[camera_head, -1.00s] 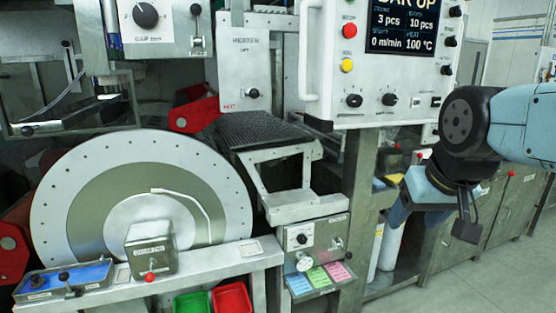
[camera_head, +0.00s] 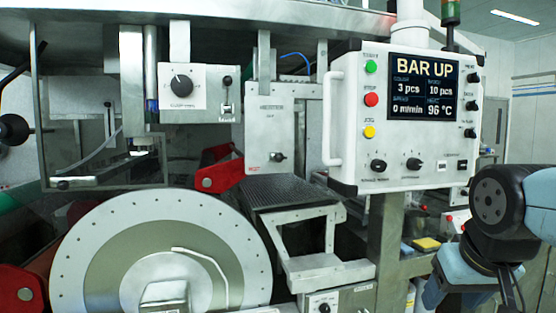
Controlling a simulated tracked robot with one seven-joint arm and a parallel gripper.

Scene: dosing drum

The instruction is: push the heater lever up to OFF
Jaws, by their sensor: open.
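The heater panel (camera_head: 272,122) is a grey upright plate left of the control box. It has a HEATER label at its top, a small label under that and a red mark near its lower left. The heater lever (camera_head: 279,157) is a small black knob low on this panel, at the level of the red mark. Nothing touches it. Part of my arm shows at the right edge, well right of the lever. My gripper does not show in this view.
The control box (camera_head: 345,150) with a white handle stands out right of the heater panel; its display (camera_head: 423,87) reads BAR UP and 96 °C. A black mesh belt (camera_head: 287,192) lies below the panel. A large drum disc (camera_head: 160,255) fills the lower left.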

